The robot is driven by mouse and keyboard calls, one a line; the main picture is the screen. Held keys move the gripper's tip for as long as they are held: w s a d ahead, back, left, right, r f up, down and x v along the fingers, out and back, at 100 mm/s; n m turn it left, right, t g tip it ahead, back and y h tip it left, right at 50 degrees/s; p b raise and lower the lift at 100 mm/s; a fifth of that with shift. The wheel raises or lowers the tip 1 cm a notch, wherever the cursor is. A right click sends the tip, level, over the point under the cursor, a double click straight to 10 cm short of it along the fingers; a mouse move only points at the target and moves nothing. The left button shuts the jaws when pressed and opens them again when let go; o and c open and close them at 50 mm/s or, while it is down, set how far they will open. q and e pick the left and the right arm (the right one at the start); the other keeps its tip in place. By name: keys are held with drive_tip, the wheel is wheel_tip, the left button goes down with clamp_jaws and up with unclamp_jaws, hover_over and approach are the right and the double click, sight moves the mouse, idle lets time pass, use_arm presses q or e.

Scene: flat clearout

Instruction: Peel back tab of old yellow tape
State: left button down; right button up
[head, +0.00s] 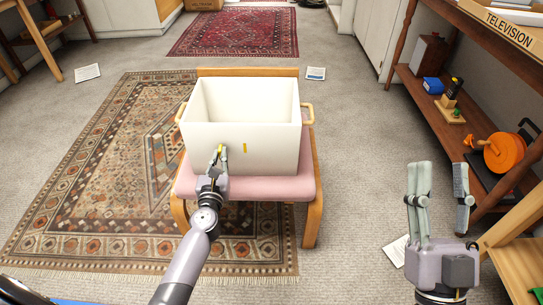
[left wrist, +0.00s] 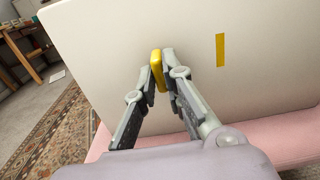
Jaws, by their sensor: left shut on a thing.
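A white open box (head: 265,150) stands on a pink-seated wooden chair (head: 250,188). A strip of yellow tape (head: 245,148) lies flat on its front face; it also shows in the left wrist view (left wrist: 220,50). My left gripper (head: 219,152) is at the front face, left of this strip. It is shut on a second yellow piece, a tab (left wrist: 157,70) that shows between its fingertips in the left wrist view. Whether the tab is still joined to the box is hidden by the fingers. My right gripper (head: 439,190) is open and empty, well right of the chair.
A wooden shelf (head: 460,130) on the right holds an orange reel (head: 500,152) and several other items, near my right gripper. Patterned rugs (head: 100,180) and several papers lie on the grey carpet.

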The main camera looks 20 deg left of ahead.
use_arm(q)
drive_tip(key=shift+s+a, duration=0.15)
drive_tip(key=shift+a, duration=0.4)
drive_tip(key=c, duration=1.5)
unclamp_jaws()
drive_tip(key=shift+s+d, duration=0.1)
drive_tip(key=v, duration=0.6)
drive_tip(key=shift+s+d, duration=0.1)
drive_tip(key=shift+s, duration=0.25)
use_arm(e)
drive_tip(key=shift+s+r+t+y, duration=0.4)
drive_tip(key=shift+s+r+t, duration=0.1)
drive_tip(key=shift+s+r, duration=0.15)
